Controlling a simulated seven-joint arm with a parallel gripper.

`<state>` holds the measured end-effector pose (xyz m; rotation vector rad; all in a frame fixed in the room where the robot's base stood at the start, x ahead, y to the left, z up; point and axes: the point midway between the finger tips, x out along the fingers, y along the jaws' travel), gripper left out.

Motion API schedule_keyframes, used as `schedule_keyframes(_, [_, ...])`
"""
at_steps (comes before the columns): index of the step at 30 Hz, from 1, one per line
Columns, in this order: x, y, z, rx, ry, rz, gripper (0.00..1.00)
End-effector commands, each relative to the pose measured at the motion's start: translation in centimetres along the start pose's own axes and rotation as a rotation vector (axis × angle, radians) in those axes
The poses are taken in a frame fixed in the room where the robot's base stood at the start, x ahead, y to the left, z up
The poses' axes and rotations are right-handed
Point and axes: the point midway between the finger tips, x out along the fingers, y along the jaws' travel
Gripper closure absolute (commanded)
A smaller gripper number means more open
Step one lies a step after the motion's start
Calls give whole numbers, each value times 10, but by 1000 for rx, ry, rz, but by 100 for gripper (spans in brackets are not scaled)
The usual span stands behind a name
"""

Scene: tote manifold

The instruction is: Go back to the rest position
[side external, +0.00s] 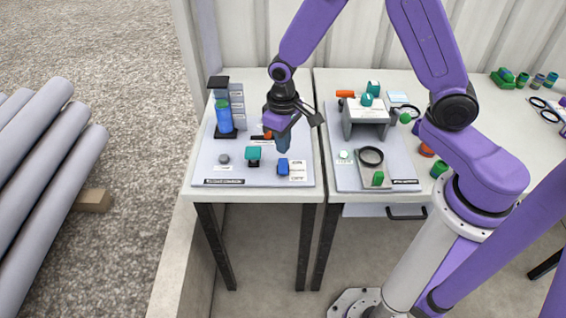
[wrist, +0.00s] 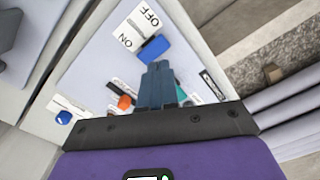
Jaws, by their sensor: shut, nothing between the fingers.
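My gripper (side external: 283,150) is shut and empty, pointing down above the left grey board (side external: 205,170). Its closed blue fingers (wrist: 160,68) also show in the wrist view, close to a blue switch block (wrist: 153,48) beside an ON/OFF label (wrist: 138,24). In the side view the blue block (side external: 283,167) sits just below the fingertips. I cannot tell whether they touch, but there seems to be a small gap. The rest position is not marked in either view.
The left board also holds a teal block (side external: 253,154), a grey knob (side external: 224,158), an orange part (side external: 267,134) and a tall blue cylinder stand (side external: 223,115). The right board carries a grey raised platform (side external: 366,112) and a black ring (side external: 370,156). Grey pipes (side external: 40,170) lie far left.

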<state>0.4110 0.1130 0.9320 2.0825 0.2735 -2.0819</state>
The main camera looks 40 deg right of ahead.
Motion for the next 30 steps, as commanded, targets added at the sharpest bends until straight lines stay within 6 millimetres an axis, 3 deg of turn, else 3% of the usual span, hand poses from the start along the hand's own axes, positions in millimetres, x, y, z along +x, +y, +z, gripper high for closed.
schedule_keyframes(10, [-2, 0, 1, -4, 0, 0, 100])
schedule_keyframes(14, [-13, -6, 10, -44, 3, -1, 100])
schedule_keyframes(20, [-52, -20, 52, -207, 14, -4, 100])
schedule_keyframes(30, [-109, -27, 152, -526, 24, -10, 100])
